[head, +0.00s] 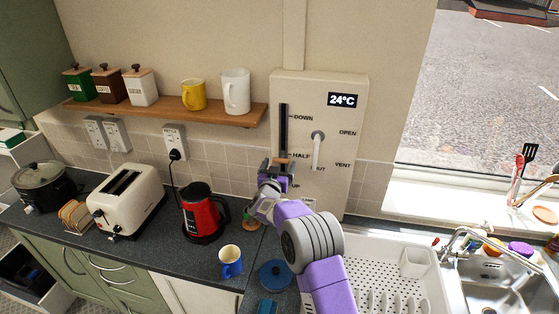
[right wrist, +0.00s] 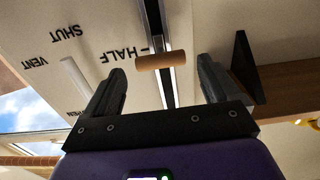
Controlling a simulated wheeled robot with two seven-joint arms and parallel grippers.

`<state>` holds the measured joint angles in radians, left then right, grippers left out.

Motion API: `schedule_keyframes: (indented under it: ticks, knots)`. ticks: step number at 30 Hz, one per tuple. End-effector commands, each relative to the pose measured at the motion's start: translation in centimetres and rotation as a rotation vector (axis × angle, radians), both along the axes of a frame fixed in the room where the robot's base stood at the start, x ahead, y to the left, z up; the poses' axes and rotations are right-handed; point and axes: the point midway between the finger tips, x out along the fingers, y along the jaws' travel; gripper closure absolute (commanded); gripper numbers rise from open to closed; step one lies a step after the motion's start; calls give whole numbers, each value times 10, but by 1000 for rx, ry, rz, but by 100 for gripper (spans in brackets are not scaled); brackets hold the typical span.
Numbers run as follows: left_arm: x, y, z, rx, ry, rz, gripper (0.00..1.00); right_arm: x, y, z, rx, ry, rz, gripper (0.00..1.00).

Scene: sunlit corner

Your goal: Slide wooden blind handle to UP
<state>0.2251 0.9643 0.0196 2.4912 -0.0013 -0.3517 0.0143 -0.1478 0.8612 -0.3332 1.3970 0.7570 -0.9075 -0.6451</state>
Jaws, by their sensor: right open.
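A pale control panel (head: 345,185) stands against the wall. Its dark vertical slot (head: 284,120) is marked DOWN at the top, HALF lower, and UP near the bottom. The wooden blind handle (head: 283,160) sits in the slot near the HALF mark. My right gripper (head: 276,168) is at the handle in the head view and partly covers the lower slot. In the right wrist view the gripper (right wrist: 162,85) is open, and the short wooden handle (right wrist: 160,61) appears between its fingertips, apart from both. My left gripper is not in view.
A white knob (head: 318,136) beside the slot is marked OPEN, VENT and SHUT. A wooden shelf (head: 170,110) with mugs and canisters ends just left of the panel.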

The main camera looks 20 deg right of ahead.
Motion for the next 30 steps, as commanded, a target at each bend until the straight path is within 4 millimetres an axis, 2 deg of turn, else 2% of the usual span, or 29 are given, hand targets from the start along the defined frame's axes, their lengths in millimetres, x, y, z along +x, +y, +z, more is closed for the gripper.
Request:
schedule_keyframes:
  ticks: [6,17,20,30]
  knots:
    - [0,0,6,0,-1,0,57,15,-11,0,1,0,0,11]
    - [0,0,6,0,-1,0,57,18,-13,0,1,0,1,11]
    - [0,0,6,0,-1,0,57,18,-13,0,1,0,1,23]
    - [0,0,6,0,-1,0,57,18,-13,0,1,0,1,75]
